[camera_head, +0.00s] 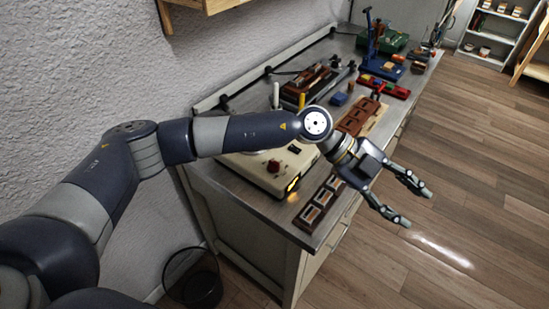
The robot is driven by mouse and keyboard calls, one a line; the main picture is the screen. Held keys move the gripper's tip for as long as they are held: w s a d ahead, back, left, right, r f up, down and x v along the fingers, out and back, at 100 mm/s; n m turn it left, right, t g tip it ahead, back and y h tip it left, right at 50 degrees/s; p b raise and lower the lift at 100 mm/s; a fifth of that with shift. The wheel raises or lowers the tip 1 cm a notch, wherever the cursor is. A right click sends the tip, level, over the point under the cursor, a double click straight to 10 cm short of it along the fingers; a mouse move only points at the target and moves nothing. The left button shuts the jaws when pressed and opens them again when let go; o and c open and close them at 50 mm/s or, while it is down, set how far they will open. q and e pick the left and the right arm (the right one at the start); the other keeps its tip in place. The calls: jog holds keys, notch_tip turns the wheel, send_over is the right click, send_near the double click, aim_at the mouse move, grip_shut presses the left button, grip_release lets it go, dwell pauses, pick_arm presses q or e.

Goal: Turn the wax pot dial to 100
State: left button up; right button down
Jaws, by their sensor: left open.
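The wax pot unit appears to be the cream box (257,170) with a lit amber display, at the near end of the metal bench. A red dial (273,166) sits on its sloped front. My left forearm passes over the back of the box and hides part of it; the dial's pointer and marks are too small to read. My left gripper (418,208) is open and empty, out past the bench's front edge and above the floor, to the right of the dial and apart from it. My right gripper is not in view.
A dark tray with several compartments (321,203) lies at the bench's front edge, right of the box. Brown blocks (358,117), a blue stand (376,68) and red parts crowd the bench farther back. A black wire bin (193,280) stands on the floor. The wooden floor at right is clear.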

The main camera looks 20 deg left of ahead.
pick_arm(q)
jog(key=w+a+f+n+t+y, duration=0.1)
jog(key=w+a+f+y, duration=0.15)
jog(key=a, duration=0.35)
jog(key=w+a+f+y, duration=0.1)
jog(key=w+a+y, duration=0.2)
jog(key=w+a, duration=0.15)
notch_tip(320, 180, up, 4)
jog(key=f+n+t+y, duration=0.1)
jog(key=n+y, duration=0.3)
jog(key=y, duration=0.3)
send_over(274, 162)
notch_tip(274, 162, down, 9)
jog(key=p, duration=0.3)
jog(key=shift+f, duration=0.45)
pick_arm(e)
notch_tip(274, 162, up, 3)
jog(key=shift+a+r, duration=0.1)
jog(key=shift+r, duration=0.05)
pick_arm(q)
jog(key=shift+c, duration=0.2)
jog(key=c, duration=1.1)
